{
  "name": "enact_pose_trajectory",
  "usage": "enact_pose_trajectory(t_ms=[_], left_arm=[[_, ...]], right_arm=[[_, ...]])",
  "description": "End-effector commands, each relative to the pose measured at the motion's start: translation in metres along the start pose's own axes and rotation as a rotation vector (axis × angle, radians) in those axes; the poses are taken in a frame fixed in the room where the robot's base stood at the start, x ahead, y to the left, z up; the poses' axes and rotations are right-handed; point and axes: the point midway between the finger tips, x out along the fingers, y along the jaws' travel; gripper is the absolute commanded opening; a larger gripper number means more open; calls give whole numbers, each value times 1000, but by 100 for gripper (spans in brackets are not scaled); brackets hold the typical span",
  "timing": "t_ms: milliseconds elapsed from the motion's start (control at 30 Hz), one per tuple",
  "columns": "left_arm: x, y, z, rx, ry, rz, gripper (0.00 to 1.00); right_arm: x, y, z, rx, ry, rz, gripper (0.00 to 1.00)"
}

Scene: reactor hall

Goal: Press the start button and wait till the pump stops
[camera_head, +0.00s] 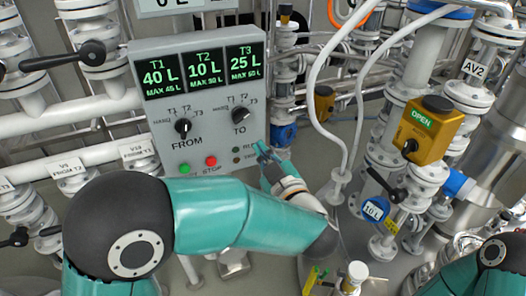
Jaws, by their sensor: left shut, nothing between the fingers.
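The grey control panel (205,128) stands at upper left centre. Its green displays (204,72) read T1 40 L, T2 10 L and T3 25 L. Below them are a black FROM knob (183,126) and a black TO knob (240,114). The green button (184,168) sits at the lower edge, beside the red button (211,161) marked STOP. My left arm covers the area just under the green button, and that button's label is not readable. My left gripper (262,150) is shut and empty by the panel's lower right corner, right of both buttons. My right gripper is out of view.
White pipes and valves with black handles (92,53) flank the panel on the left. A yellow valve box (427,128) marked OPEN stands right. White hoses (318,80) hang right of the panel.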

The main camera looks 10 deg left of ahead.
Motion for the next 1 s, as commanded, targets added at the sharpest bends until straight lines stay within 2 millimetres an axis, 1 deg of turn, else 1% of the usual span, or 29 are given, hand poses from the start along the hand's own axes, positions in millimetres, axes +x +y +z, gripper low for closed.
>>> enact_pose_trajectory(t_ms=[833, 933, 1000], left_arm=[[0, 0, 1, 1, -1, 1, 0], [4, -3, 8, 14, -18, 11, 0], [11, -8, 22, 35, -48, 29, 0]], right_arm=[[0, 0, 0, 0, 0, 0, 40], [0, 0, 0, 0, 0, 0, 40], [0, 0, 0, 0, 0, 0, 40]])
